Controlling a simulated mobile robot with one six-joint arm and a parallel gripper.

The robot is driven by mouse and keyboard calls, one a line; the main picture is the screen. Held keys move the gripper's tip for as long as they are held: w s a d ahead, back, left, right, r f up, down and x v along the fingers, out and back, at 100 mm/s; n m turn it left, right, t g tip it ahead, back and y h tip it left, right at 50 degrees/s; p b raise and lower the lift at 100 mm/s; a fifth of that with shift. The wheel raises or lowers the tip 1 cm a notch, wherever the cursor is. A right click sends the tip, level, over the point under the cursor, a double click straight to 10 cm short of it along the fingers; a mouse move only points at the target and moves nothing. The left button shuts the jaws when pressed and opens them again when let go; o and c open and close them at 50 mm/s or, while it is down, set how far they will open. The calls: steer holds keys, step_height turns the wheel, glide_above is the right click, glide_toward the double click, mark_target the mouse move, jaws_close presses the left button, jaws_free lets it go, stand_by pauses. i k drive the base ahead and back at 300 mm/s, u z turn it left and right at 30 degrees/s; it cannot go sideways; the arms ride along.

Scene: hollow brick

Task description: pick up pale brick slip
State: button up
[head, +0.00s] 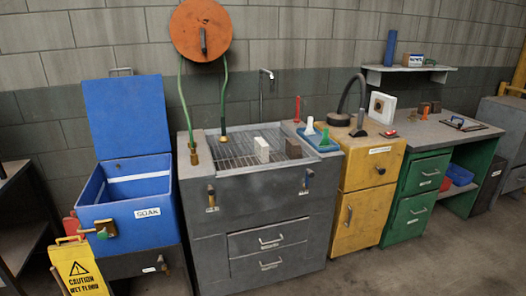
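A pale, whitish block that looks like the pale brick slip (261,149) stands upright on the wire grating (232,152) of the grey sink unit, right of its middle. A darker brown block (293,148) stands on the same grating to its right, with a gap between them. Nothing hides the front of the pale slip. My gripper is not in view.
A tap (268,76) rises behind the grating. A blue tray (331,147) with small cone-shaped items sits to the right. A blue SOAK bin (125,222) with raised lid stands left. A yellow cabinet (366,193) and caution sign (80,268) flank the unit. Floor at front right is clear.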

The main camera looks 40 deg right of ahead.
mark_target(261, 148)
steer(key=u, duration=0.05)
steer(key=i, duration=0.95)
steer(key=z, duration=0.05)
